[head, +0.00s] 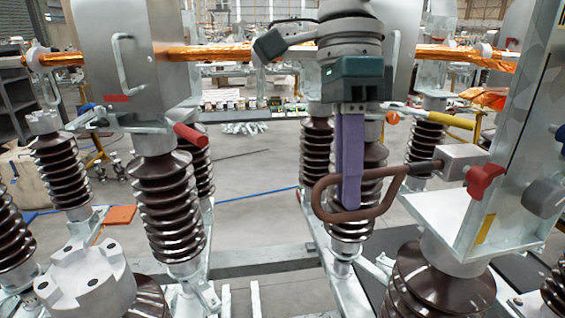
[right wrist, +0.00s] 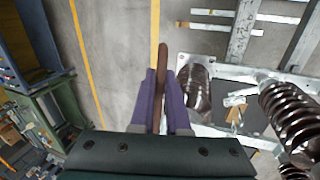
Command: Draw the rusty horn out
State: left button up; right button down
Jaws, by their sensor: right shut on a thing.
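The rusty horn (head: 384,173) is a brown bent rod forming a loop in the middle right of the head view. Its right end runs to a grey clamp block (head: 462,158) with a red knob (head: 485,181). My right gripper (head: 348,203) comes from above, its purple fingers pointing down and shut on the horn's loop. In the right wrist view the horn (right wrist: 163,58) passes between the two purple fingers (right wrist: 162,78) and sticks out beyond their tips. My left gripper is in neither view.
Brown ribbed insulators (head: 168,205) stand left, behind the horn and below right. A metal bracket plate (head: 515,130) rises beside the clamp block. An orange busbar (head: 220,53) crosses behind. Open floor (head: 255,170) lies left of the horn.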

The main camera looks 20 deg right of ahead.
jog(key=shift+a, duration=0.1)
dwell(0.3)
jog(key=shift+w+a+f+b, duration=0.1)
jog(key=shift+w+a+b, duration=0.15)
jog(key=shift+a+b, duration=0.35)
jog(key=shift+w+a+f+b, duration=0.1)
jog(key=shift+w+a+b, duration=0.2)
jog(key=shift+a, duration=0.45)
jog(key=shift+w+a+r+b, duration=0.1)
jog(key=shift+a+b, duration=0.25)
jog(key=shift+a, duration=0.35)
jog(key=shift+w+a+f+b, duration=0.15)
jog(key=shift+a+b, duration=0.2)
jog(key=shift+a, duration=0.4)
